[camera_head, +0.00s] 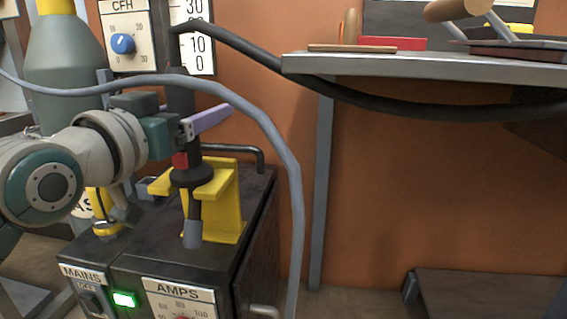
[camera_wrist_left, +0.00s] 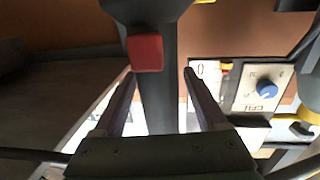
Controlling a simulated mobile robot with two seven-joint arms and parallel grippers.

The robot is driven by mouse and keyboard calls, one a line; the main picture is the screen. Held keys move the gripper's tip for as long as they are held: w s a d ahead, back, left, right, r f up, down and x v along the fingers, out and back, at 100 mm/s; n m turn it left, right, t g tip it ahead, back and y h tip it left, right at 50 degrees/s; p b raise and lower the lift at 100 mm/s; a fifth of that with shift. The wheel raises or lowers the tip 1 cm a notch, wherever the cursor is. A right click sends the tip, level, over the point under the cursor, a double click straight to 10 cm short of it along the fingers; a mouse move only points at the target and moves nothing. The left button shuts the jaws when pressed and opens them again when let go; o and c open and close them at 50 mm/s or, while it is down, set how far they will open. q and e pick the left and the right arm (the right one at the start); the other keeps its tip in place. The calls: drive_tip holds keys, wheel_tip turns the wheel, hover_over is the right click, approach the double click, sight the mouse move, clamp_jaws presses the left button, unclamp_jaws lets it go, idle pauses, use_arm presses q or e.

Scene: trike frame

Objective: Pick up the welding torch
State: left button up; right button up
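The welding torch (camera_head: 194,210) is dark with a red trigger and a grey nozzle. It stands nozzle down in a yellow holder (camera_head: 228,205) on top of the welding machine. My left gripper (camera_head: 208,121) is at the torch's handle, just above the red trigger. In the left wrist view, the handle (camera_wrist_left: 158,105) lies between the two fingers, with light gaps on both sides, so the gripper is open around it. The red trigger (camera_wrist_left: 145,52) shows beyond the fingertips. In the head view only one purple finger shows clearly. My right gripper is not in view.
The welding machine (camera_head: 180,270) has a lit green switch and an AMPS dial. A grey gas cylinder (camera_head: 62,75) stands behind my left arm. A black cable (camera_head: 380,103) sags across to the right, below a grey workbench (camera_head: 430,68). A grey hose (camera_head: 272,130) arches in front.

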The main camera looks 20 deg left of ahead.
use_arm(q)
clamp_jaws()
drive_tip(key=shift+r, duration=0.1)
idle(0.3)
